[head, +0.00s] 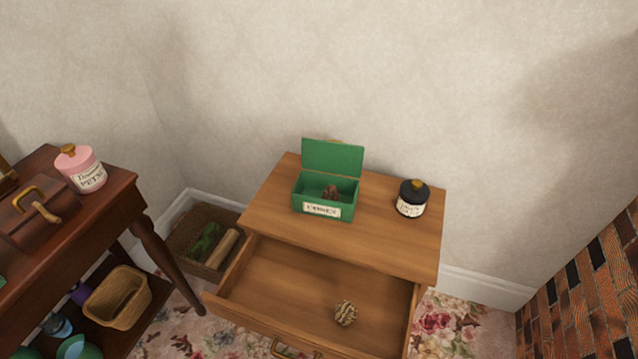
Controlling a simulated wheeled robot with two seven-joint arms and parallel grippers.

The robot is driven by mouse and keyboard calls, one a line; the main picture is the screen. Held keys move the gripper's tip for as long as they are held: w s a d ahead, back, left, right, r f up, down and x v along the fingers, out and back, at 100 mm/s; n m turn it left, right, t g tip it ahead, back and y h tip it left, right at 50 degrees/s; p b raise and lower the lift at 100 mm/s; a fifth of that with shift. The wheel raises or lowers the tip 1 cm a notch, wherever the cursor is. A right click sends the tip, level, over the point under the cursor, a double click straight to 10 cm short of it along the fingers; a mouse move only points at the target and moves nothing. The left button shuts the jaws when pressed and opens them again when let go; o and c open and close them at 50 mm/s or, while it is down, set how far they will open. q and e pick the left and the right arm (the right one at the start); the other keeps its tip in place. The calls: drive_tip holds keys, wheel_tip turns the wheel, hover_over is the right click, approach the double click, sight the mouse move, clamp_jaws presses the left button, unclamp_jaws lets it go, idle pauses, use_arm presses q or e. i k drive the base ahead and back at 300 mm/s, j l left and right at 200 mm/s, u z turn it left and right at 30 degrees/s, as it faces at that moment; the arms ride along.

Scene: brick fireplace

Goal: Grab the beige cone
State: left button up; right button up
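A beige cone (346,313) lies in the open drawer (290,285) of the wooden cabinet, in the front right part of the drawer. A brown cone (331,193) sits inside the open green box (325,209) on the cabinet top. The box has a label on its front, and its lid is raised at the back. Neither of my grippers shows in the head view.
A black labelled jar (411,199) stands at the right of the cabinet top (378,222). A wicker basket (183,233) with green and tan items is left of the cabinet. A dark table (122,187) stands at left, holding a pink jar (81,168). The rest of the drawer is empty.

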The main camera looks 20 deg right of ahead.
sight(345, 312)
drive_tip(key=l+z, duration=0.1)
drive_tip(key=z, duration=0.65)
drive_tip(key=j+z, duration=0.15)
drive_tip(key=j, duration=0.25)
drive_tip(key=k+j+z, duration=0.1)
drive_tip(key=j, duration=0.3)
drive_tip(key=k+j+z, duration=0.15)
drive_tip(key=j, duration=0.3)
drive_tip(key=j+z, duration=0.1)
drive_tip(key=j, duration=0.3)
drive_tip(key=k+j+z, duration=0.15)
drive_tip(key=j, duration=0.2)
